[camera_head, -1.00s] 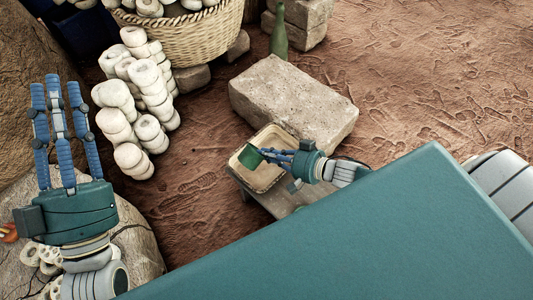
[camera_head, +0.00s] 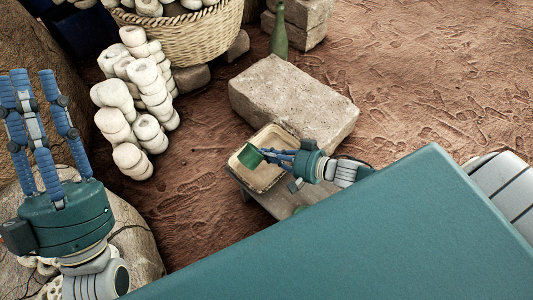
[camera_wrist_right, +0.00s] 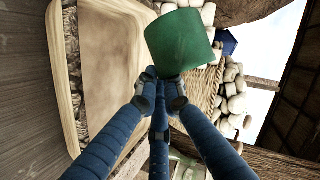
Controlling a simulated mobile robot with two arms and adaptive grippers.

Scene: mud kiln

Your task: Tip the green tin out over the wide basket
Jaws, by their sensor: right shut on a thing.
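The green tin (camera_head: 250,156) is gripped at the fingertips of my right gripper (camera_head: 268,154), which is shut on it. The tin is held above a shallow cream tray (camera_head: 263,182), and its exact tilt is hard to tell. In the right wrist view the tin (camera_wrist_right: 182,42) sits at the ends of the blue fingers, beside the tray's rim (camera_wrist_right: 68,70). The wide woven basket (camera_head: 190,38) stands at the top of the head view, apart from the tin, with white pieces in it. My left gripper (camera_head: 38,90) is open and empty at the left, its fingers spread.
A stone block (camera_head: 293,98) lies just behind the tray. Stacks of white rings (camera_head: 138,100) stand left of it. A green bottle (camera_head: 279,35) and more blocks (camera_head: 303,20) are at the back. Large rocks (camera_head: 30,90) fill the left side. The ground at right is clear.

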